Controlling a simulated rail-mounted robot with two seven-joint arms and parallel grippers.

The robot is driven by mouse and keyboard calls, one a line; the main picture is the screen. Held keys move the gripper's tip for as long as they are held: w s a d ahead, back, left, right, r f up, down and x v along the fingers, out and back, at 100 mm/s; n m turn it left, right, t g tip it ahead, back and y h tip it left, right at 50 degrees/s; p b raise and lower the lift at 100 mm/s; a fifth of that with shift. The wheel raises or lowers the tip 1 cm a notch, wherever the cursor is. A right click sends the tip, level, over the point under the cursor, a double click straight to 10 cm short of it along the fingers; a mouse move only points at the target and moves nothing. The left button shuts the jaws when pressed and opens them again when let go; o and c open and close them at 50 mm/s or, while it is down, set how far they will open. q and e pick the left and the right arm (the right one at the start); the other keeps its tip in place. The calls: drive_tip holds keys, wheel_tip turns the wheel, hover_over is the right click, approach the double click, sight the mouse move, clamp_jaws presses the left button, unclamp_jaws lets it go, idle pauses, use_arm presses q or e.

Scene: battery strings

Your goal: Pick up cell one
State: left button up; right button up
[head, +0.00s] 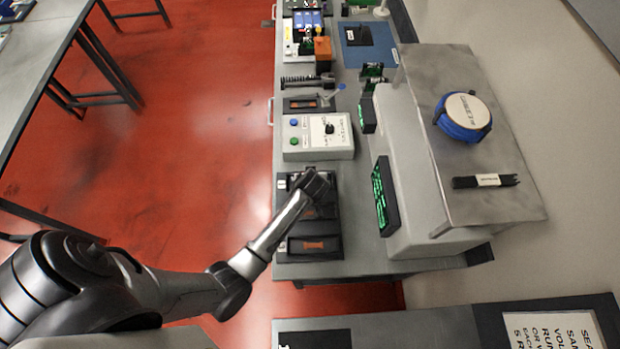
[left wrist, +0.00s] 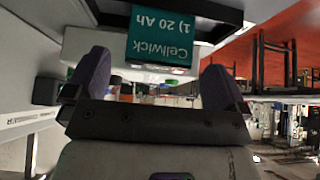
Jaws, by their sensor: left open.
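Cell one shows in the left wrist view as a teal label (left wrist: 165,38) reading "Cellwick 1) 20 Ah" upside down, on a light block with a dark edge above it. My left gripper (left wrist: 156,75) is open, with its two purple fingers to either side of and below the label. No contact with the cell shows. In the head view my left gripper (head: 314,184) is over the upper part of a black tray (head: 333,228) on the bench. The arm and gripper hide what lies beneath them, and I cannot make out the cell there. My right gripper is not in view.
A green-lit display (head: 384,196) and raised metal shelf (head: 470,205), carrying a blue coil (head: 463,117), stand to the right. Red floor (head: 200,100) lies open left of the bench.

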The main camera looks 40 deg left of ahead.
use_arm(q)
drive_tip(key=shift+x, duration=2.6)
drive_tip(key=shift+s+d+f, duration=0.1)
drive_tip(key=shift+s, duration=0.05)
drive_tip(key=c, duration=1.1)
